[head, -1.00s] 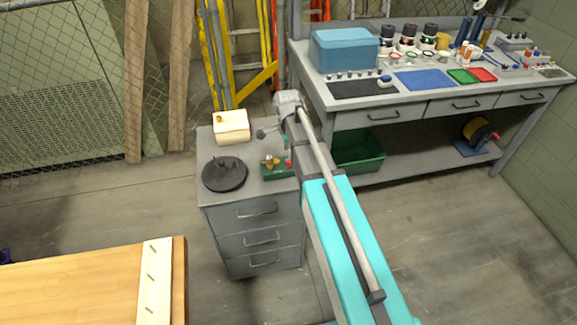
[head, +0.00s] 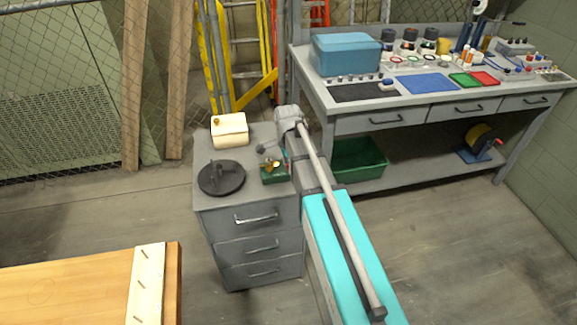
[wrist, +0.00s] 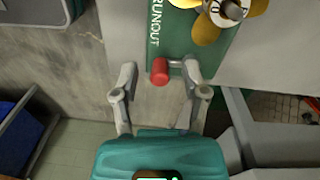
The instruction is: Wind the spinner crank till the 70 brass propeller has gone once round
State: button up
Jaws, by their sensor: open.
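The brass propeller (wrist: 207,28) sits on the green spinner base (wrist: 172,25), which is marked RUNOUT. A partly visible number on its hub cannot be read fully. In the head view the propeller (head: 272,166) and green base (head: 275,178) are small, on the grey cabinet top. The crank's red knob (wrist: 160,72) sticks out beyond the base's near end, on a short metal arm. My gripper (wrist: 158,76) is open, one finger on each side of the knob in the picture. I see no contact, and the depth between them is unclear. My gripper (head: 264,150) is beside the spinner in the head view.
The grey drawer cabinet (head: 250,238) also bears a dark round stand (head: 221,178) and a cream block (head: 229,131). A workbench (head: 375,122) with a blue box (head: 345,54) stands to the right, a green crate (head: 360,165) beneath it. A wooden table (head: 70,290) is at lower left.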

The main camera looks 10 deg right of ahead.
grip_shut()
